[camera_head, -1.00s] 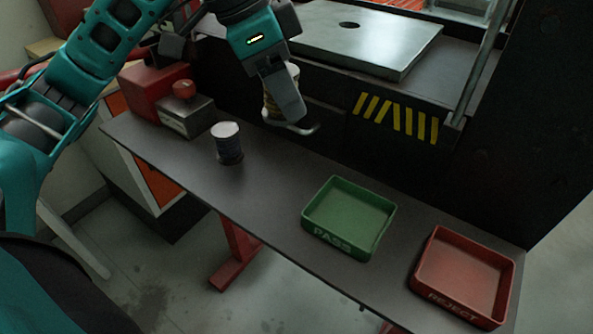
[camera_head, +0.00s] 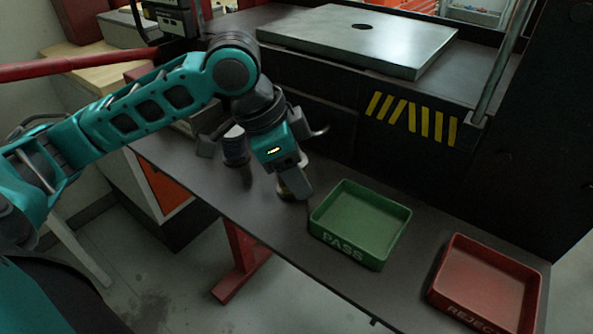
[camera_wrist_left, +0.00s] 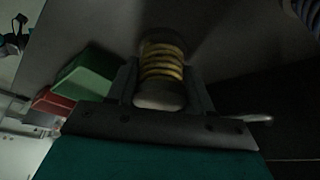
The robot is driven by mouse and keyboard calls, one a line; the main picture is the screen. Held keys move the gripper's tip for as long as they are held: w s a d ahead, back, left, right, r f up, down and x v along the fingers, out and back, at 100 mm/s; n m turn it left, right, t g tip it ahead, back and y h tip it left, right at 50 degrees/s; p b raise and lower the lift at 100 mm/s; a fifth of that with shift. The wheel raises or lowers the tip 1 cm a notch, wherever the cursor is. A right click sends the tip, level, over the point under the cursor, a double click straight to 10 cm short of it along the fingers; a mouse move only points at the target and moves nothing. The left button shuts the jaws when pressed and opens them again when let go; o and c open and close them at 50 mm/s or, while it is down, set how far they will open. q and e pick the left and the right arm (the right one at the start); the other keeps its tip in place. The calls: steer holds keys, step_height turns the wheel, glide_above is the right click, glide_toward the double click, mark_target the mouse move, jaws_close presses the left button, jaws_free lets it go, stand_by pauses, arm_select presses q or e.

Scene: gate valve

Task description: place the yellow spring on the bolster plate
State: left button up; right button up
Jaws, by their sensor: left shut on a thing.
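My left gripper (camera_head: 293,190) is shut on the yellow spring and points down, low over the grey bench, just left of the green tray. In the left wrist view the yellow spring (camera_wrist_left: 162,62) sits between the two fingers, with a pale end cap toward the palm. In the head view the fingers hide most of it. I cannot tell whether its lower end touches the bench. The bolster plate (camera_head: 320,32) is the flat metal slab with a round hole, on the press bed behind the bench; its visible top is bare. My right gripper is not in view.
A dark spring with a pale top (camera_head: 236,150) stands on the bench (camera_head: 230,195), partly behind my left wrist. The green PASS tray (camera_head: 362,215) and red REJECT tray (camera_head: 485,280) are empty. A press post (camera_head: 505,60) rises right of the plate.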

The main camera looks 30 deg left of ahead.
arm_select(q)
steer(key=shift+r, duration=0.1)
steer(key=o, duration=1.3)
